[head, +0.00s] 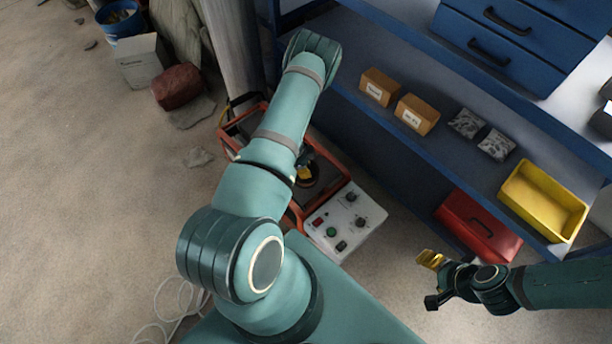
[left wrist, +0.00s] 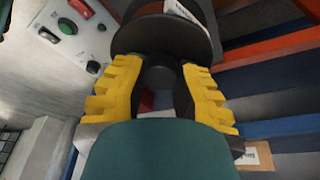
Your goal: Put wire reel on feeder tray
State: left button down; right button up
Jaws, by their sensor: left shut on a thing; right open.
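In the head view the left gripper (head: 305,173) and the dark reel (head: 313,183) show partly behind my left arm, over the orange-framed machine (head: 330,156). I cannot tell whether the reel touches anything below. The feeder tray cannot be made out clearly; my arm covers part of the machine. My right gripper (head: 431,280) is open and empty at the lower right.
A white control box (head: 345,222) with knobs and buttons is beside the machine. A blue shelf (head: 380,128) at right holds cartons (head: 416,114), bags and a yellow bin (head: 542,201). A red toolbox (head: 478,226) sits below. Floor at left is mostly clear.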

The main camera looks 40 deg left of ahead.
pick_arm(q)
jog(key=shift+f+b, duration=0.55)
jog(key=shift+f, duration=1.8)
jog(key=shift+f, duration=0.15)
jog(key=c, duration=0.9)
grip_release()
jog(key=shift+o, duration=0.2)
jog(key=shift+r, duration=0.2)
jog(key=p+v, duration=0.3)
jog(key=v, duration=0.9)
